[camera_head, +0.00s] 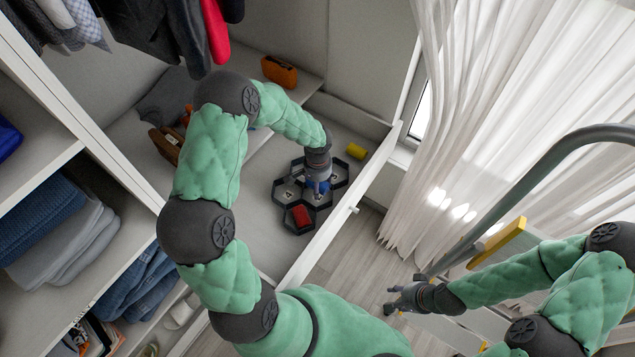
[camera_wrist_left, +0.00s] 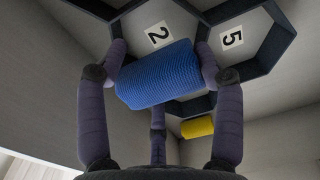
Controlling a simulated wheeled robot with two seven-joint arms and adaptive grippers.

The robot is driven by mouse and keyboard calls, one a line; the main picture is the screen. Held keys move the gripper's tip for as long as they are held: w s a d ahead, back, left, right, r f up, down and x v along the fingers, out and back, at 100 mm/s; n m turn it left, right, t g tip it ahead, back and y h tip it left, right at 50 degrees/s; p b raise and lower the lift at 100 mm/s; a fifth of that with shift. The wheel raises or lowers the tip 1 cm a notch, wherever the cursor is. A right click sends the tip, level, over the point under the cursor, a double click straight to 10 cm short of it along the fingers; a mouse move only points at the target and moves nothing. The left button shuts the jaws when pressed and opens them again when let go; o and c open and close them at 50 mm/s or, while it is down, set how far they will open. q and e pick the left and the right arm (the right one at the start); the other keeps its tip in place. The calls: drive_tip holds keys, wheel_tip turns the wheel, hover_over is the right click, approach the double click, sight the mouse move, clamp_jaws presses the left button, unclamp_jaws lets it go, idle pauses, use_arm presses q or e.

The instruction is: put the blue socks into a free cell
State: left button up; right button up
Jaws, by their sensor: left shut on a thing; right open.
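The blue socks (camera_wrist_left: 157,75) are a ribbed blue roll held between the fingers of my left gripper (camera_head: 318,182). In the head view a bit of the socks (camera_head: 321,187) shows under that gripper, over the dark hexagonal cell organizer (camera_head: 285,203). The wrist view shows cells numbered 2 and 5 (camera_wrist_left: 232,39) beside the socks; both look empty where visible. A red roll (camera_head: 302,215) lies in the organizer's front cell. I cannot tell whether the socks touch the organizer. My right gripper (camera_head: 393,304) is open and empty, outside the drawer over the floor.
A yellow roll (camera_head: 356,151) lies in the drawer outside the organizer and also shows in the wrist view (camera_wrist_left: 197,127). The drawer's front wall (camera_head: 325,232) is near my left gripper. An orange bag (camera_head: 279,71) and a brown bag (camera_head: 165,145) sit on the shelf behind.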

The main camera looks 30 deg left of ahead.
use_arm(q)
drive_tip(key=shift+f+b, duration=1.25)
drive_tip(key=shift+f, duration=0.4)
drive_tip(key=o, duration=1)
wheel_tip(320, 180, up, 12)
drive_tip(key=shift+r, duration=0.1)
